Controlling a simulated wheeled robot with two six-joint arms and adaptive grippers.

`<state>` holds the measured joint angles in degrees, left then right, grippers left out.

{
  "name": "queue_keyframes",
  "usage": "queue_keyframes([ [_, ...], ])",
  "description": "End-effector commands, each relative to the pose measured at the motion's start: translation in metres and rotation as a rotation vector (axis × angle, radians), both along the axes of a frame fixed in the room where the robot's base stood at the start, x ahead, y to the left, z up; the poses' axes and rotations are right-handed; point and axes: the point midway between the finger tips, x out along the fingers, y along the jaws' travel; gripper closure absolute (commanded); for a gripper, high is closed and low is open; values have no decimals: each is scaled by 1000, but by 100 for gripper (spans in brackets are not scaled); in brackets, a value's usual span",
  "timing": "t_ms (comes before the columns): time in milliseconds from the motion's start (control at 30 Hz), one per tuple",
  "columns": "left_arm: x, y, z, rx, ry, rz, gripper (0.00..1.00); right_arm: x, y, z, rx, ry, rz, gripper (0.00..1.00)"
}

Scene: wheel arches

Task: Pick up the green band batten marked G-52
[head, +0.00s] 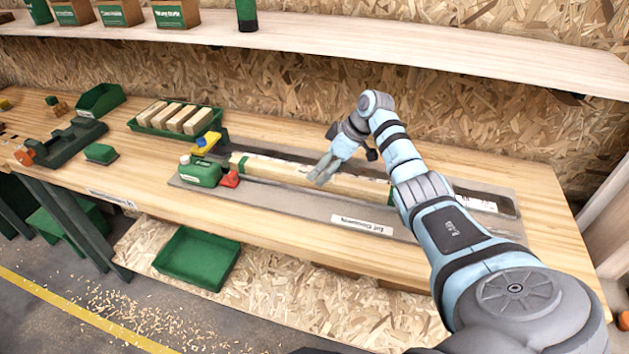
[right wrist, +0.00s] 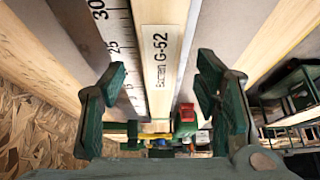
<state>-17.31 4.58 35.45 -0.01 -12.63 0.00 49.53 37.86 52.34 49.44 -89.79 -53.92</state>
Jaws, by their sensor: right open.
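The batten (head: 275,172) is a long pale wooden bar with green bands near its ends, lying on a grey mat on the bench. In the right wrist view the batten (right wrist: 164,45) carries the label "Batten G-52", and a black-numbered scale runs along its left side. My right gripper (head: 320,177) is over the middle of the batten in the head view. In the right wrist view its two fingers (right wrist: 162,80) are open, one on each side of the batten's line, with nothing between them held. Whether the fingertips touch the batten I cannot tell. My left gripper is not in view.
A green bottle-like object (head: 200,172), a red block (head: 229,180) and a yellow piece (head: 206,142) stand at the batten's left end. A green tray (head: 140,122) of wooden blocks lies behind. A shelf (head: 330,45) runs above the bench. The bench front is clear.

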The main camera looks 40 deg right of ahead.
Motion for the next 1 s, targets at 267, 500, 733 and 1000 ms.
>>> queue_keyframes([
  [267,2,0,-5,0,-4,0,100,13,9,-26,-1,-1,3,43],
  [500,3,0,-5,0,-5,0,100,13,9,-25,-1,-1,3,66],
  [733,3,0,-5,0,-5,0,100,13,10,-25,-1,-1,4,100],
  [1000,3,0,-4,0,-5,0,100,14,10,-23,-1,-3,4,100],
])
